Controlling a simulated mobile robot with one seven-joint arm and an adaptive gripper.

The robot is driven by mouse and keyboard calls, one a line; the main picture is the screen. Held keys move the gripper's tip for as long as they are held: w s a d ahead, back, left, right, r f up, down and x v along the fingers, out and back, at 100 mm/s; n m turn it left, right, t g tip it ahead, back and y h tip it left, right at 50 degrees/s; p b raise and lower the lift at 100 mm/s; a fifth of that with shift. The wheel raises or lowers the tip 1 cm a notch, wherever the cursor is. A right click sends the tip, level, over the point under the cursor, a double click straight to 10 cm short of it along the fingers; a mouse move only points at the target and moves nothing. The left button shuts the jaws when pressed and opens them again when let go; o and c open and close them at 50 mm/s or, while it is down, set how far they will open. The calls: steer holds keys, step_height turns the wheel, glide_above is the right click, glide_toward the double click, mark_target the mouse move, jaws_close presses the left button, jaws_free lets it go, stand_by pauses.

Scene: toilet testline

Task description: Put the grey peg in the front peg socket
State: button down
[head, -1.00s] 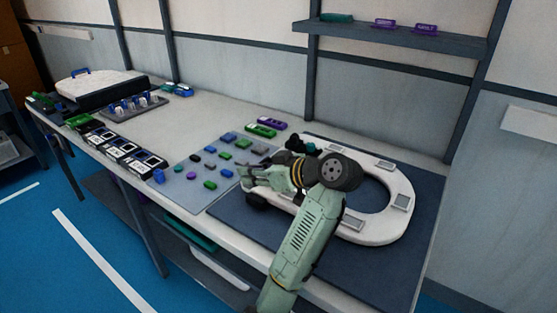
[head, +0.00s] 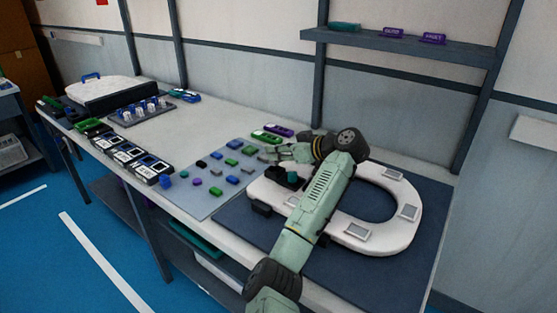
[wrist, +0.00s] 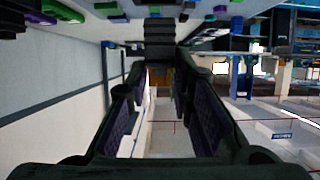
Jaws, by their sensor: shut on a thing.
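My gripper (head: 278,152) is over the back right part of the grey parts mat, behind the white toilet seat. In the wrist view its two padded fingers (wrist: 162,68) are shut on a dark grey ridged block (wrist: 160,38), which seems to be the grey peg. The peg cannot be made out clearly in the head view. The white seat (head: 400,235) lies on a dark blue mat. A black block (head: 261,208) sits at its front left edge, and a black part with a teal top (head: 291,178) is behind it. I cannot tell which part is the front peg socket.
Several blue, green and purple pieces lie on the grey mat (head: 205,208). Green and purple holders (head: 270,135) stand behind it. Black-and-white units (head: 130,157) line the front left edge. A shelf (head: 400,45) hangs on the wall. The table's back middle is clear.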

steer(key=shift+w+f, duration=0.1)
steer(key=shift+f, duration=1.65)
steer(key=shift+f, duration=0.2)
steer(key=c, duration=1.4)
jaws_free()
steer(key=shift+r, duration=0.1)
